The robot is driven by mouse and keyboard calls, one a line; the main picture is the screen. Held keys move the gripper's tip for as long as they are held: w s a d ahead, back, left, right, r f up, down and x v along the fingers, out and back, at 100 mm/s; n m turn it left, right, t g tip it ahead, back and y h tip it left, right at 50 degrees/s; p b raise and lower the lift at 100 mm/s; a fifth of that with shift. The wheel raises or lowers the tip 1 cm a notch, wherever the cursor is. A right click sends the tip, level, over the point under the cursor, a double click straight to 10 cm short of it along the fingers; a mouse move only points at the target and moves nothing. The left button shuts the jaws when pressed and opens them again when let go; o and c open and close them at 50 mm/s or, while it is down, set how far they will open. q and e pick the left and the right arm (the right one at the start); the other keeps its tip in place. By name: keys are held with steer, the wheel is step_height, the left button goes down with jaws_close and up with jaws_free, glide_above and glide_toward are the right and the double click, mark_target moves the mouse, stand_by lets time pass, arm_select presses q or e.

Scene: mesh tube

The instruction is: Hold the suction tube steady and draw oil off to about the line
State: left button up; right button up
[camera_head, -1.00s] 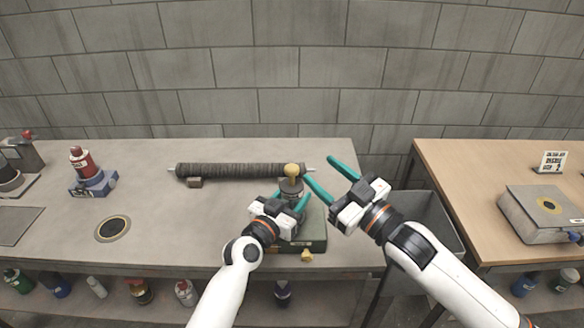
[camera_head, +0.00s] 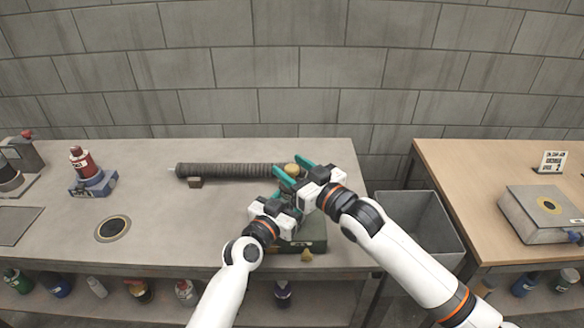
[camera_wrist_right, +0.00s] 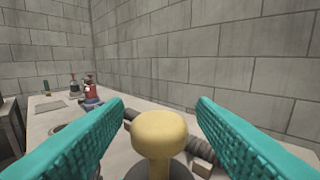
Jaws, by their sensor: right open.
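A yellow rounded knob (camera_head: 291,170) tops an upright device on a dark green base (camera_head: 316,236) near the front table's right end. In the right wrist view the knob (camera_wrist_right: 159,135) stands between the teal fingers, with a visible gap on both sides. My right gripper (camera_head: 294,172) is open around the knob. My left gripper (camera_head: 285,197) is low beside the device, its fingers largely hidden by the right hand. The device's body is mostly covered by both hands. No suction tube, oil level or line can be made out.
A grey bin (camera_head: 425,225) stands between the grey table (camera_head: 150,225) and the wooden table (camera_head: 470,190). A red bottle (camera_head: 82,162) stands at left.

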steer(key=shift+w+a, duration=0.15)
jaws_close()
steer(key=shift+r, duration=0.5)
jaws_free()
steer(key=v, duration=1.2)
